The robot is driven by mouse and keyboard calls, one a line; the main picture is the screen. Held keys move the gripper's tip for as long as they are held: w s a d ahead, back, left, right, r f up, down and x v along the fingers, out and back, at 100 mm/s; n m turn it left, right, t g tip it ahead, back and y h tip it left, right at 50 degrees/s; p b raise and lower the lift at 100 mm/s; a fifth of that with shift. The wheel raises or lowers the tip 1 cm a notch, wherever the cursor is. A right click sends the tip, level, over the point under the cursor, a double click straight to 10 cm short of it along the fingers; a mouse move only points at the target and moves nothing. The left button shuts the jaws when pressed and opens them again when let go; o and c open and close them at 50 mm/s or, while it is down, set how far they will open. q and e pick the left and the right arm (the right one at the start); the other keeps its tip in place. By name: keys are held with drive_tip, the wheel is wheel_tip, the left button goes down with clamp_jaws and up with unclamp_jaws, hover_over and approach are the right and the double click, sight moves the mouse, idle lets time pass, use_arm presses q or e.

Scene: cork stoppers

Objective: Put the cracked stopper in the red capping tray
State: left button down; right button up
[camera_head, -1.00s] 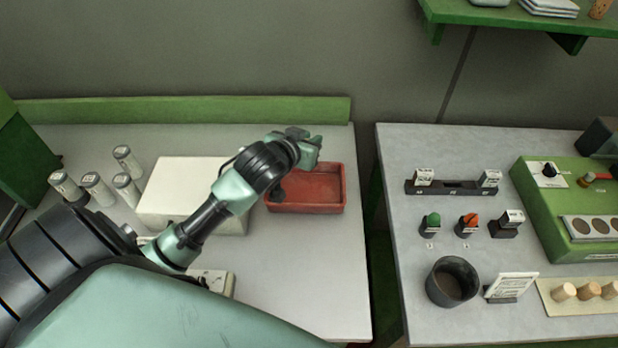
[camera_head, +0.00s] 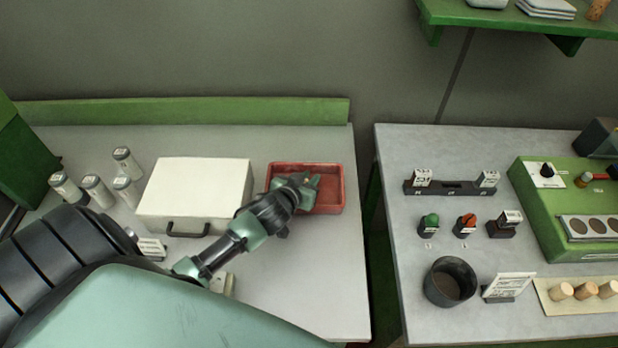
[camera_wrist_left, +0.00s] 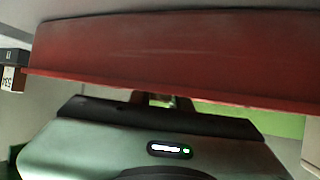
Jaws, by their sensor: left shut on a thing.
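The red capping tray (camera_head: 340,190) lies on the left table, right of the white case. My left gripper (camera_head: 312,188) reaches over the tray's near-left part, with its fingers at or just above the tray opening. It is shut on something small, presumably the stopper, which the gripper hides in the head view. In the left wrist view the tray's red wall (camera_wrist_left: 180,50) fills the upper part, close in front of my gripper (camera_wrist_left: 158,99). Between the fingers only a small dim patch shows, and no crack can be made out. My right gripper is out of view.
A white case (camera_head: 195,187) with a dark handle stands left of the tray, near my arm. Several capped jars (camera_head: 97,188) stand further left. The right table holds a dark cup (camera_head: 450,283), pale stoppers (camera_head: 586,291) and a green machine (camera_head: 545,215). A gap separates the tables.

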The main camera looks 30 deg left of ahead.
use_arm(q)
drive_tip(key=shift+f, duration=0.1)
drive_tip(key=c, duration=1.6)
unclamp_jaws()
drive_tip(key=shift+r, duration=0.25)
drive_tip(key=v, duration=0.5)
drive_tip(key=b+v, duration=0.1)
drive_tip(key=v, duration=0.5)
drive_tip(key=shift+s+f, duration=0.1)
drive_tip(key=shift+f, duration=0.15)
drive_tip(key=shift+s+d+r, duration=0.1)
drive_tip(key=shift+s+r, duration=0.2)
drive_tip(key=shift+s, duration=0.1)
